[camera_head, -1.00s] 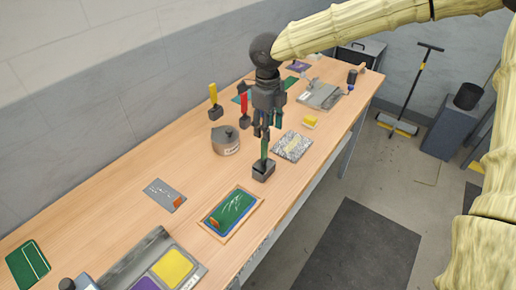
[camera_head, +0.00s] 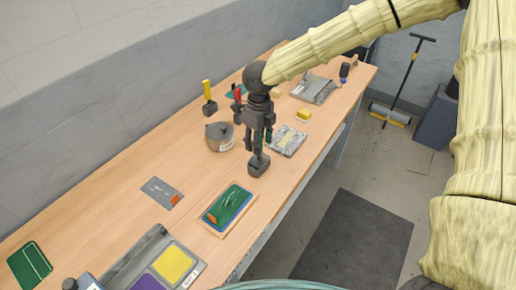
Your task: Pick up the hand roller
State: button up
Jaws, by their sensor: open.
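My gripper (camera_head: 257,148) hangs pointing down over the middle of the bench, with its jaws open. Directly below it stands a small dark block (camera_head: 259,165). The block's upright green handle is mostly hidden by the fingers, and I cannot tell whether they touch it. I cannot surely make out which thing is the hand roller. A small dark piece with a blue part (camera_head: 344,72) at the far right end of the bench may be it, but it is too small to tell.
The wooden bench (camera_head: 110,215) also holds a grey lidded pot (camera_head: 220,136), a speckled mat (camera_head: 287,140), a yellow block (camera_head: 304,115) and a framed green board (camera_head: 228,208). A yellow-handled block (camera_head: 209,104) stands behind. Bare wood lies left of the pot.

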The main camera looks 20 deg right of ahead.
jog(key=shift+s+f, duration=0.45)
jog(key=shift+s, duration=0.1)
jog(key=shift+w+f, duration=0.5)
jog(key=shift+f, duration=0.05)
jog(key=shift+s+r, duration=0.15)
jog(key=shift+s, duration=0.1)
jog(key=c, duration=0.5)
grip_shut()
jog(key=shift+r, duration=0.1)
